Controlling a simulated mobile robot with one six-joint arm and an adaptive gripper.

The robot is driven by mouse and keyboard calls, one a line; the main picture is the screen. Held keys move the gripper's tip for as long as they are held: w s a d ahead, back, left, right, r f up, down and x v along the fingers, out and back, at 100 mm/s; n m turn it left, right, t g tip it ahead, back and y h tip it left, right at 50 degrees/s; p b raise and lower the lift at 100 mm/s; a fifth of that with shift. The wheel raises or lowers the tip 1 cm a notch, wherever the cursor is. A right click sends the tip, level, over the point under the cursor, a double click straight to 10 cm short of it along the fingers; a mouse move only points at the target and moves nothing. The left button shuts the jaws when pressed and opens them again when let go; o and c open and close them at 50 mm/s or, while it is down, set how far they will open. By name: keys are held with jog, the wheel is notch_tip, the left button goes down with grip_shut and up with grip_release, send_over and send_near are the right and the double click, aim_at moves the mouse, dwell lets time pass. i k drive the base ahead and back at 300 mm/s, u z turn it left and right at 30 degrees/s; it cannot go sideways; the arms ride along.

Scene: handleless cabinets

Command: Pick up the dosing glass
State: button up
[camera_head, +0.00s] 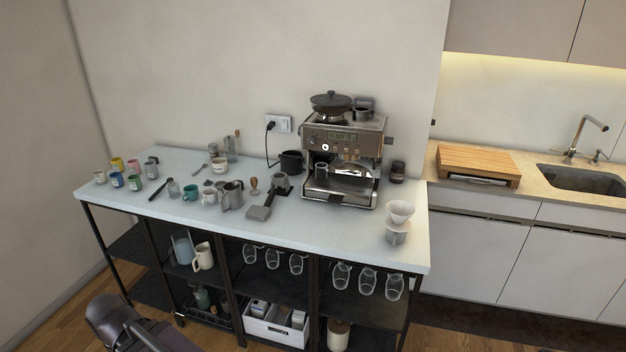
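I cannot tell for sure which item is the dosing glass. A small clear glass (173,188) stands on the pale counter (330,240), left of a teal cup (190,193). Another small container with dark contents (397,172) stands right of the espresso machine (343,150). Part of my arm shows at the bottom left, in front of the counter and well apart from these items. My gripper is not in view.
Coloured cups (117,179), a steel milk pitcher (232,195) and a grey scoop-like tool (262,208) crowd the counter's left and middle. A white dripper (399,213) stands at the right. The counter's front right is mostly clear.

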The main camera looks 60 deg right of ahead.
aim_at(322, 170)
jog(key=u, duration=0.05)
jog(key=k, duration=1.65)
jog(key=z, duration=1.95)
jog(key=i, duration=0.8)
jog(key=u, duration=0.1)
